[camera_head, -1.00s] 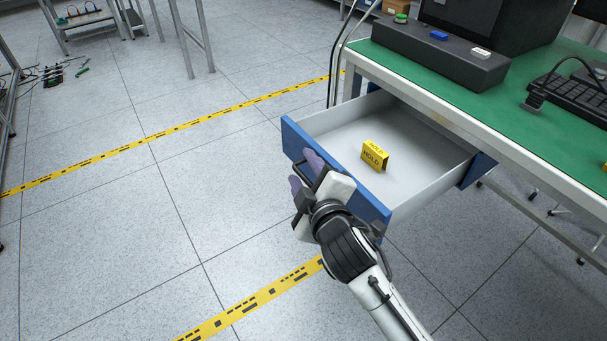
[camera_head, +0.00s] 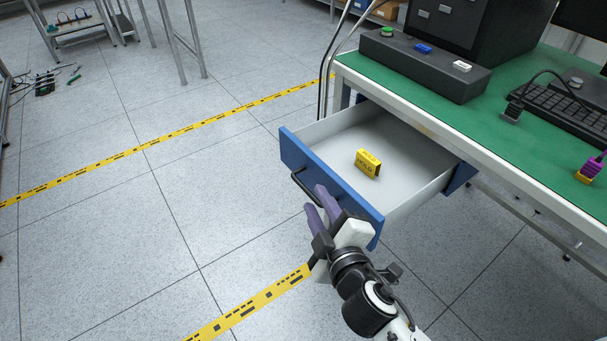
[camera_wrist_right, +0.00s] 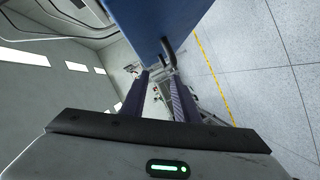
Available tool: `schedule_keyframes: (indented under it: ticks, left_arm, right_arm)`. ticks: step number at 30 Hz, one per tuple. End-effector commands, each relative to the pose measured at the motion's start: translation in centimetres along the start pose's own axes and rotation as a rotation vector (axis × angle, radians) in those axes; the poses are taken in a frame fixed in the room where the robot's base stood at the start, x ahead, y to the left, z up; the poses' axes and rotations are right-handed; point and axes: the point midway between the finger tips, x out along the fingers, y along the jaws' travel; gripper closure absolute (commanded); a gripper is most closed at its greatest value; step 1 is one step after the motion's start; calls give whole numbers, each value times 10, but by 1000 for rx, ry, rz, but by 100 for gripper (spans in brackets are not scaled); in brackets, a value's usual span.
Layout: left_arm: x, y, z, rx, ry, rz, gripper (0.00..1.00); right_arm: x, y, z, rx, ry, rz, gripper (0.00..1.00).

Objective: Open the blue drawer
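The blue drawer (camera_head: 338,178) stands pulled out from under the green-topped table, its pale inside showing. A black bar handle (camera_head: 303,187) is on its blue front; in the right wrist view the handle (camera_wrist_right: 170,47) shows beyond the fingertips. My left gripper is in neither view.
A yellow box (camera_head: 367,163) stands inside the drawer. The green table (camera_head: 440,105) carries a dark button box (camera_head: 425,65), a keyboard (camera_head: 565,105) and a purple and yellow object (camera_head: 590,168).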

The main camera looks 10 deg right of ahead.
Motion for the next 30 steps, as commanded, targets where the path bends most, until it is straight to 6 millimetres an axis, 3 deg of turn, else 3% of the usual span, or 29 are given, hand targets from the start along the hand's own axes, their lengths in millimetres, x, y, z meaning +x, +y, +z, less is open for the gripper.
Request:
schedule_keyframes:
  ticks: [2,5,21,30]
  left_arm:
    - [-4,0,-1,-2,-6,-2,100]
    - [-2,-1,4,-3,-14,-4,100]
    - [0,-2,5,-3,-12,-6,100]
    - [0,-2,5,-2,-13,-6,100]
  right_arm:
    - [-14,-10,6,-6,12,-16,72]
    - [-13,-15,8,-2,22,-19,72]
    - [74,-18,6,0,21,-18,72]
    - [86,-18,6,0,21,-19,72]
